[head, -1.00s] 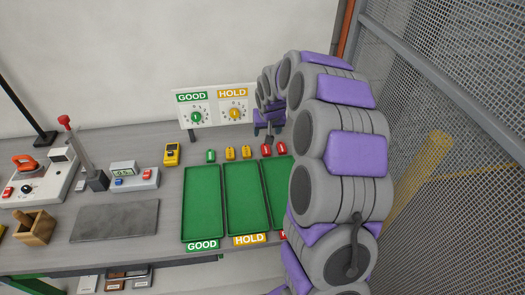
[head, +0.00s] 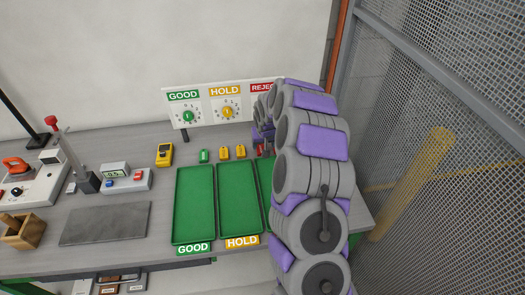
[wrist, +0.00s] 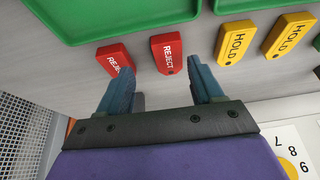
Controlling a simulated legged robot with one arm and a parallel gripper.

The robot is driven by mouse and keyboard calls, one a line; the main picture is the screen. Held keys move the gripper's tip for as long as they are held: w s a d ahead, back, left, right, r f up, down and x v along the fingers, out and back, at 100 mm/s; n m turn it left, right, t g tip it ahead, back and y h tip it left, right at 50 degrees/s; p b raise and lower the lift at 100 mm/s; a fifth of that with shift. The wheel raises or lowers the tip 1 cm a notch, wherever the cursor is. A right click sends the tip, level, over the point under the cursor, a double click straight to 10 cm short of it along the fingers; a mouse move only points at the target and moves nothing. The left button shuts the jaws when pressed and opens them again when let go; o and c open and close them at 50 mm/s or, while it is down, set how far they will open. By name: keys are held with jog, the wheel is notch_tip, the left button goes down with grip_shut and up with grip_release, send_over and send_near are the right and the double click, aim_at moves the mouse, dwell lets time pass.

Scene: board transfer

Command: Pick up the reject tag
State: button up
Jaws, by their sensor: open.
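Two red reject tags lie on the grey bench. In the wrist view, one reject tag (wrist: 168,54) sits just beyond the gap between my fingertips, towards the right finger. The other reject tag (wrist: 113,56) is partly covered by the left finger's tip. My gripper (wrist: 160,80) is open and empty, its two blue fingers spread either side of the gap. In the head view, a bit of red tag (head: 260,150) shows beside my arm, which hides most of the gripper and the rest of the tags.
Yellow hold tags (wrist: 236,42) lie to the right in the wrist view. A green tag (head: 204,156) is beside them in the head view. Green trays (head: 194,205) lie in front of the tags. A sign board with dials (head: 207,113) stands behind. Wire mesh (head: 460,120) is at right.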

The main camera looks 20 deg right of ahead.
aim_at(259, 149)
jog(key=shift+x, duration=0.95)
jog(key=shift+a+f, duration=0.35)
jog(key=shift+a, duration=0.55)
jog(key=c, duration=0.3)
jog(key=shift+d, duration=0.4)
jog(key=c, duration=0.6)
jog(key=shift+c, duration=1.1)
jog(key=shift+w+r, duration=0.1)
